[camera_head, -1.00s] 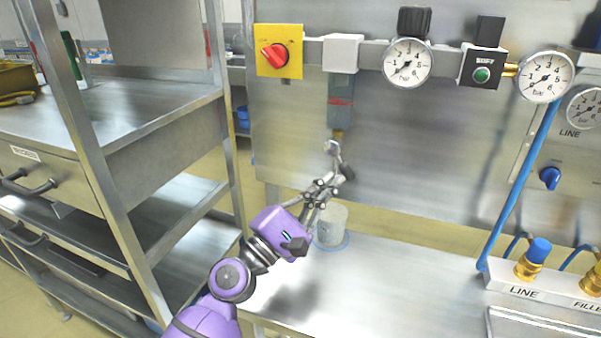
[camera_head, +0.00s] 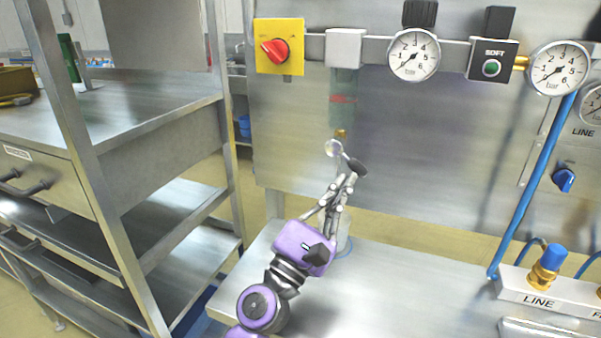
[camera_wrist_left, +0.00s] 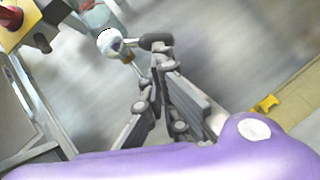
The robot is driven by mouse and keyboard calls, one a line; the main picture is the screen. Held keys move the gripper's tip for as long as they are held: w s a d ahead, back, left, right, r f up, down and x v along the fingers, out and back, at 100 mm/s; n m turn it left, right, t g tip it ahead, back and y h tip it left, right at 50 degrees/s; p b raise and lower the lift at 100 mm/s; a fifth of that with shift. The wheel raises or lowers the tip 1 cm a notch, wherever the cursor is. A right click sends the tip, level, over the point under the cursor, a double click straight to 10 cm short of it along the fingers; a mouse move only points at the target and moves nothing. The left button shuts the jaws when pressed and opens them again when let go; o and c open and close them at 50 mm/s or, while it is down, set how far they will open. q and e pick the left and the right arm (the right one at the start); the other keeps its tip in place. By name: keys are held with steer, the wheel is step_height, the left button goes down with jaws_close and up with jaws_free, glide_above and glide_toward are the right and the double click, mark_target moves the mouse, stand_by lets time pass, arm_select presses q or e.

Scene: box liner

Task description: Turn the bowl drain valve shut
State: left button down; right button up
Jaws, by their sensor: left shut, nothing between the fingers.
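The clear bowl (camera_head: 343,100) hangs below a white block on the wall rail. At its lower end is a brass fitting and the drain valve (camera_head: 333,148), a pale round body with a lever. The lever's dark grip (camera_head: 357,167) points down and to the right. My left gripper (camera_head: 349,179) is shut and empty, its fingertips just below the dark grip. In the left wrist view, the valve (camera_wrist_left: 110,42) and dark grip (camera_wrist_left: 156,41) lie just beyond the fingertips (camera_wrist_left: 160,58); I cannot tell whether they touch. My right gripper is not in view.
A clear beaker (camera_head: 344,240) stands on the steel bench (camera_head: 400,285), partly hidden behind my left gripper. A yellow plate with a red knob (camera_head: 275,50) and gauges (camera_head: 414,54) line the rail. A steel shelf rack (camera_head: 150,120) stands at left.

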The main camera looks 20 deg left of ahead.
arm_select(q)
steer(key=shift+d+r+n+t+y+b, duration=0.15)
steer(key=shift+d+r+n+t+y, duration=0.1)
steer(key=shift+d+n+y, duration=0.4)
steer(key=shift+d+r+n+t+y+b, duration=0.2)
steer(key=shift+d+r+n+t+y, duration=0.15)
steer(key=shift+n, duration=0.55)
steer(key=shift+d+r+n+t+y+b, duration=0.15)
steer(key=shift+d+n+t+y, duration=0.05)
steer(key=shift+d+n+y, duration=0.5)
steer(key=shift+r, duration=0.1)
